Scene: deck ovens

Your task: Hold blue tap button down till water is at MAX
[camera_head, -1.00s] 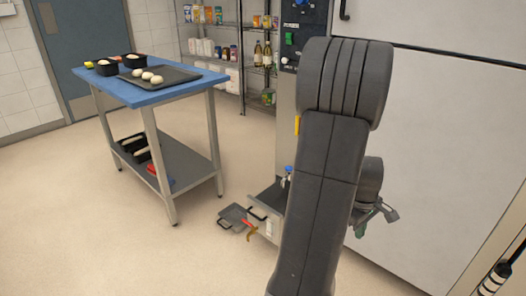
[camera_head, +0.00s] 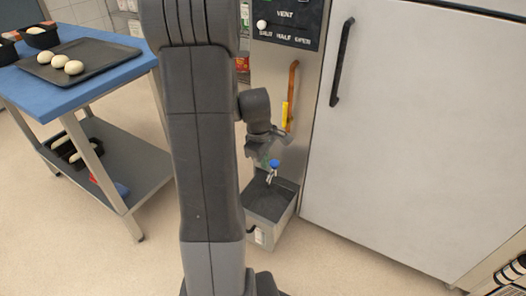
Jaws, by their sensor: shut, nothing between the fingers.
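The blue tap button (camera_head: 274,163) sits on a small tap low on the front of the metal oven column. No water or MAX mark can be made out. My gripper (camera_head: 268,155) is just above and beside the blue button, shut and empty. It overlaps the button's surroundings in the picture, and I cannot tell whether it touches the button. My arm hides part of the column's left side.
A large pale oven door (camera_head: 400,140) with a black handle (camera_head: 342,62) fills the right. A vent panel (camera_head: 288,22) is above. An orange and yellow upright piece (camera_head: 291,95) is on the column. A blue-topped table (camera_head: 95,88) with a dough tray (camera_head: 105,55) stands left.

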